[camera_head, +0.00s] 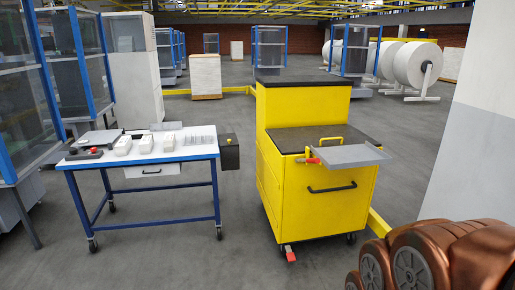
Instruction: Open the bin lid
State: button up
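A yellow wheeled bin (318,203) stands right of the middle. Its lower front part has a flat dark lid (305,137) that looks closed, with a small yellow handle (331,141) on it. A black bar handle (332,188) is on the front face. A grey flat plate (350,156) juts out at the front right of the top, with a red-ended lever (309,160) beside it. The inside of the bin is hidden. My gripper is not in view.
A blue-framed wheeled table (147,170) with stacks of paper stands left of the bin, with a black box (229,152) at its right end. A pale pillar (469,150) rises on the right. The floor in front is clear.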

aim_at(289, 141)
jog(key=i, duration=2.65)
jog(key=z, duration=1.4)
jog(key=i, duration=0.75)
jog(key=u, duration=1.85)
